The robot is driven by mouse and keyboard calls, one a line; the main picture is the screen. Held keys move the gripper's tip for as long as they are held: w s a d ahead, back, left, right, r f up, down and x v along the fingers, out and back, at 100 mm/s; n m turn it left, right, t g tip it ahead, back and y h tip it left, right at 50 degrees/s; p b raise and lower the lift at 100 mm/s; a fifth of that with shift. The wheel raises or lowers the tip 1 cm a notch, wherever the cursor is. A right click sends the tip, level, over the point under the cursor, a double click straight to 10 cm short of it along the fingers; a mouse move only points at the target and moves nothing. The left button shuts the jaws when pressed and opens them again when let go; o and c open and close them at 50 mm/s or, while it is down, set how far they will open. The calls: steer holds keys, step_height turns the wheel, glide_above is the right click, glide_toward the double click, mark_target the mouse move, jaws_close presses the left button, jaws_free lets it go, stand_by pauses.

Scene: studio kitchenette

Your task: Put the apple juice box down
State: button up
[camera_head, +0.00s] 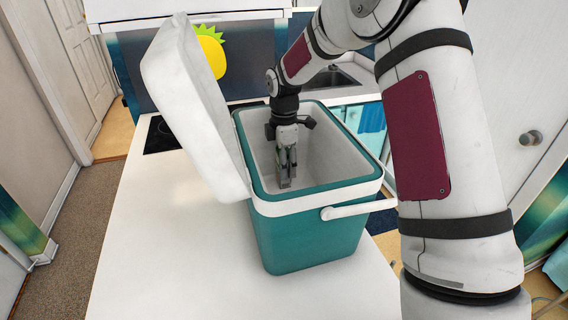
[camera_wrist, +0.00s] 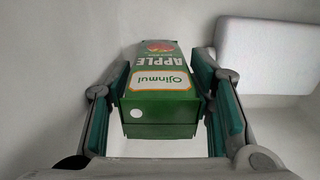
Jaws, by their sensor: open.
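The apple juice box (camera_wrist: 158,85) is green with a white label and the word APPLE. In the wrist view it lies between my two finger pads, with a narrow gap visible on each side near its close end. My gripper (camera_head: 286,172) is open and reaches down inside the teal cooler (camera_head: 310,238), which has white inner walls. In the head view the box is hard to make out by the fingers. I cannot tell clearly whether it rests on the cooler's floor.
The cooler's white lid (camera_head: 195,105) stands open on the left. Its white handle (camera_head: 358,208) sticks out at the front right. The white counter (camera_head: 165,255) is clear to the left and in front. A black cooktop (camera_head: 160,136) and a sink (camera_head: 333,79) lie behind.

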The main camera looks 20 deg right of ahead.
step_height(320, 180, up, 11)
steer(key=shift+w+b, duration=0.1)
steer(key=shift+b, duration=0.75)
steer(key=shift+r, duration=0.55)
steer(key=shift+s+r, duration=0.25)
steer(key=s+r+m+t+h, duration=0.1)
steer(key=s+r+m, duration=0.35)
steer(key=s, duration=0.25)
steer(key=s+r+m+t, duration=0.1)
steer(key=s+r+m, duration=0.35)
steer(key=s, duration=0.35)
steer(key=s+f+m+t+y, duration=0.1)
steer(key=s+m, duration=0.8)
steer(key=s, duration=0.9)
steer(key=shift+f+t, duration=0.5)
steer(key=shift+t, duration=0.5)
steer(key=shift+s+d, duration=0.1)
